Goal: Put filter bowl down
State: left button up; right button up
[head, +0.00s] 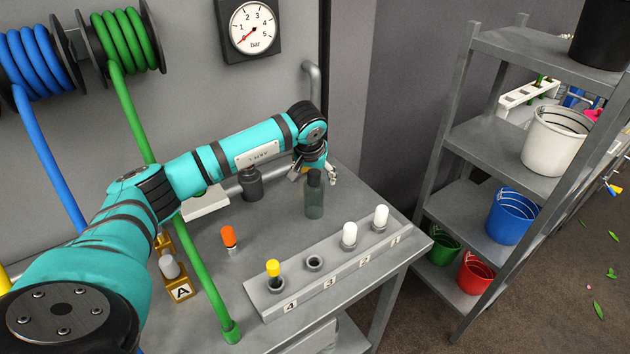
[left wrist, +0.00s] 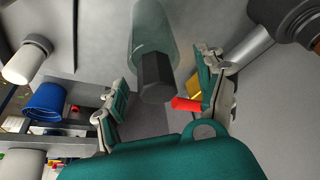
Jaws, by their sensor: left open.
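The filter bowl (head: 314,203), a translucent grey-green cylinder with a dark top, stands upright on the grey table behind the numbered rack. My left gripper (head: 315,174) is open at the bowl's dark upper end, at the end of the teal arm reaching across from the left. In the left wrist view the bowl (left wrist: 150,32) shows beyond the spread fingers (left wrist: 165,98), its dark end towards the camera. Gaps show between the bowl and both fingers there. My right gripper is not in view.
The rack (head: 335,276) holds a yellow-topped piece and two white ones; slot 3 is empty. An orange-topped piece (head: 229,235) stands beside it. A green hose (head: 200,265) crosses the table's left part. A shelf (head: 480,140) with buckets stands right.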

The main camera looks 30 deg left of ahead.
pick_arm(q)
jog(key=b+v, duration=0.1)
jog(key=v, duration=0.8)
jog(key=shift+s+r, duration=0.2)
jog(key=shift+r, duration=0.05)
